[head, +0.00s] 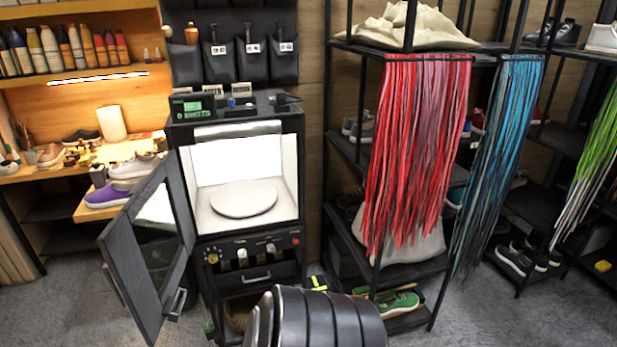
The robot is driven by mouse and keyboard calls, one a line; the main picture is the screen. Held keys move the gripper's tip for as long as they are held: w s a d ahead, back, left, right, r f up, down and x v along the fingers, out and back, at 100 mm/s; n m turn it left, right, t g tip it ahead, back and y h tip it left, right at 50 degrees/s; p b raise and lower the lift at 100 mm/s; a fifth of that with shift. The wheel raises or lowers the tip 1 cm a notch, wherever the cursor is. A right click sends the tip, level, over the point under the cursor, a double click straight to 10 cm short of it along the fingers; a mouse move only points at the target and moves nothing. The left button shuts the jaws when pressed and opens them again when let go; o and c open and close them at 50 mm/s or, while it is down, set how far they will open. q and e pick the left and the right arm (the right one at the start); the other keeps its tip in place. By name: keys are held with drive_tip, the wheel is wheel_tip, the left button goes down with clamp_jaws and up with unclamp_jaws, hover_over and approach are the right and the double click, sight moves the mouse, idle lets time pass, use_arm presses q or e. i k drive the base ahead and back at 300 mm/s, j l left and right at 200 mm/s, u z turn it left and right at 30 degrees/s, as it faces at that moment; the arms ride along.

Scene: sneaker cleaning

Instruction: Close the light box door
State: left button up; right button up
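The light box (245,170) stands in the left middle of the head view, a black cabinet with a bright white chamber. A round white turntable (244,198) sits inside it, with nothing on it. The light box door (125,265) is black-framed with a dark glass pane (163,232). It is hinged at the left side of the box and stands wide open, swung out to the left and forward. Neither gripper can be made out in this view.
A dark ribbed rounded form (318,318), probably part of me, covers the bottom middle. A workbench (60,172) with shoes is behind the door at left. Shoe racks (345,215) with hanging red laces (415,150) stand at right. Grey floor (75,310) is open at lower left.

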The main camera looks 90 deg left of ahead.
sight(118, 244)
drive_tip(key=k+j+u, duration=0.15)
drive_tip(key=u, duration=0.35)
drive_tip(key=k+j+u, duration=0.1)
drive_tip(key=u, duration=0.35)
drive_tip(key=j+u, duration=0.3)
drive_tip(key=u, duration=0.2)
drive_tip(key=k+j+u, duration=0.1)
drive_tip(key=j+u, duration=0.2)
drive_tip(key=u, duration=0.2)
drive_tip(key=j+u, duration=0.15)
drive_tip(key=j, duration=0.4)
drive_tip(key=i+j+u, duration=0.15)
drive_tip(key=j, duration=0.4)
drive_tip(key=j+u, duration=0.15)
drive_tip(key=j, duration=0.4)
